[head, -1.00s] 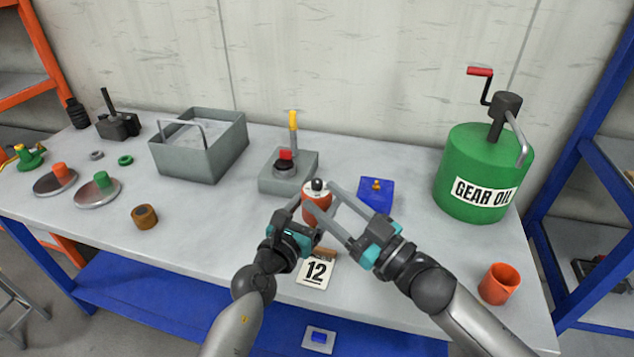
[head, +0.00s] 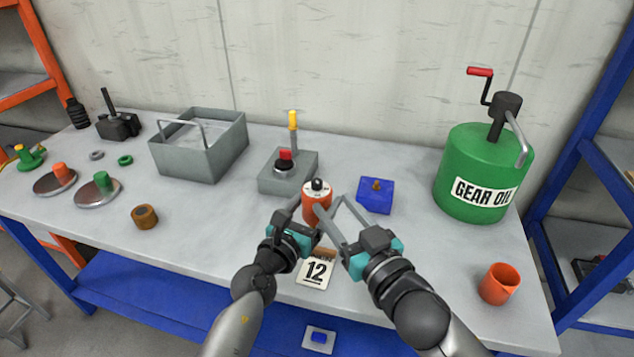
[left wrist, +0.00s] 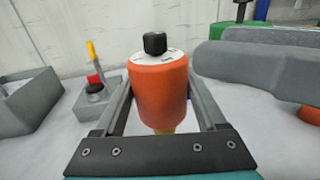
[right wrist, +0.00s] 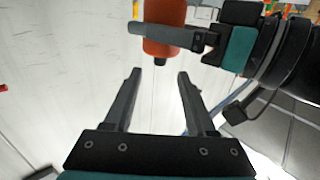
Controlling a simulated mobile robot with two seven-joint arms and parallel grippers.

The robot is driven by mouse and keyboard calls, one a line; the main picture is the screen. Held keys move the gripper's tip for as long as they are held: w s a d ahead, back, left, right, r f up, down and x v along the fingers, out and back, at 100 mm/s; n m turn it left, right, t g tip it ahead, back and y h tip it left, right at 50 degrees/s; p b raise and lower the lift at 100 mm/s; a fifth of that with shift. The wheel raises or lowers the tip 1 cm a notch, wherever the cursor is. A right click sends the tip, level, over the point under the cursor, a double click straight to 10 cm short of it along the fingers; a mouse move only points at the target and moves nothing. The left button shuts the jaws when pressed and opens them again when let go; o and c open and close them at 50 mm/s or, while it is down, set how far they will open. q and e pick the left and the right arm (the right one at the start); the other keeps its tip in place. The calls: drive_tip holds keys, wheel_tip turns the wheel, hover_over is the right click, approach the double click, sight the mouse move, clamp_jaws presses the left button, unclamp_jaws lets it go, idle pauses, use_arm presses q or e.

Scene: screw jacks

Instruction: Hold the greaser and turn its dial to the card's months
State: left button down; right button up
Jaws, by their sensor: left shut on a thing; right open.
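The greaser (head: 315,207) is an orange-red cylinder with a white marked top and a black dial knob (head: 318,185). My left gripper (head: 305,207) is shut on its body; in the left wrist view the greaser (left wrist: 160,95) stands upright between the two fingers. My right gripper (head: 330,203) is open beside the greaser. In the right wrist view the knob (right wrist: 157,60) lies just beyond the gap between the open fingertips (right wrist: 159,74), not clasped. The dial's marks are too small to read.
A grey box with a red button (head: 287,175) stands behind the greaser, and a blue block (head: 375,195) lies to its right. A grey bin (head: 200,155), a green gear oil drum (head: 475,170) and an orange cup (head: 498,284) stand farther off.

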sight(319, 187)
drive_tip(key=x, duration=0.8)
drive_tip(key=shift+c, duration=0.3)
clamp_jaws()
